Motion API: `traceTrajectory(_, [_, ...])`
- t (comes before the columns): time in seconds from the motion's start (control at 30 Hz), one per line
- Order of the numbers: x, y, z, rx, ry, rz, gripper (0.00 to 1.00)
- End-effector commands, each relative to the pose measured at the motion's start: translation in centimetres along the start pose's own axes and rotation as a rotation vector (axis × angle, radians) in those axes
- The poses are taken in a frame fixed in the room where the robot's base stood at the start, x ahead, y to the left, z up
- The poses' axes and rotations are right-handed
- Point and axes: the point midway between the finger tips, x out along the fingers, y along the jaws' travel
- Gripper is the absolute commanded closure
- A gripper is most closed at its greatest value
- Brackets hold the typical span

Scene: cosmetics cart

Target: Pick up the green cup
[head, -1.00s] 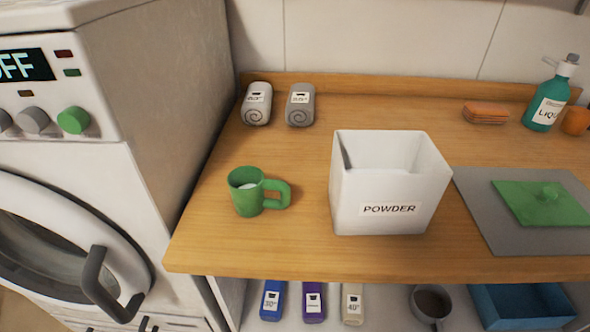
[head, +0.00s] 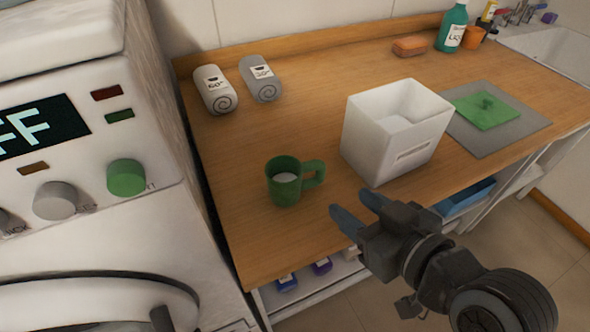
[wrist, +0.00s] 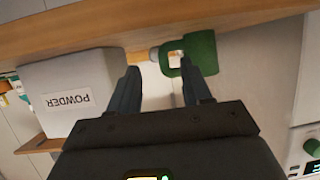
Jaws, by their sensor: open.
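The green cup (head: 285,182) stands upright on the wooden counter, with something pale inside and its handle to the right. It also shows in the wrist view (wrist: 203,52), upside down, beyond the fingertips. My gripper (head: 353,210) is open and empty. In the head view it is to the right of and nearer than the cup, around the counter's front edge. In the wrist view, the fingers (wrist: 164,82) point toward the cup's handle, which appears in the gap between them near the right finger. They look apart from the cup.
The white powder box (head: 365,140) stands right of the cup. Two rolled towels (head: 240,86) lie behind it. The washing machine (head: 90,180) is at the left. A green cloth (head: 484,112) on a grey mat, a teal bottle (head: 452,28) and an orange sponge (head: 410,46) are farther right.

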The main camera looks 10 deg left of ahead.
Motion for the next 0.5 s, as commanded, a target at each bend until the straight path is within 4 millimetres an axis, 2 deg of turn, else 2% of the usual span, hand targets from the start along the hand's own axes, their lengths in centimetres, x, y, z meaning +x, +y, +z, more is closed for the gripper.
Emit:
traceTrajectory(0.1, [0.8, -0.5, -0.9, -0.004, 0.002, -0.02, 0.51])
traceTrajectory(0.5, [5.1, -0.4, -1.0, -0.004, -0.001, -0.023, 0.51])
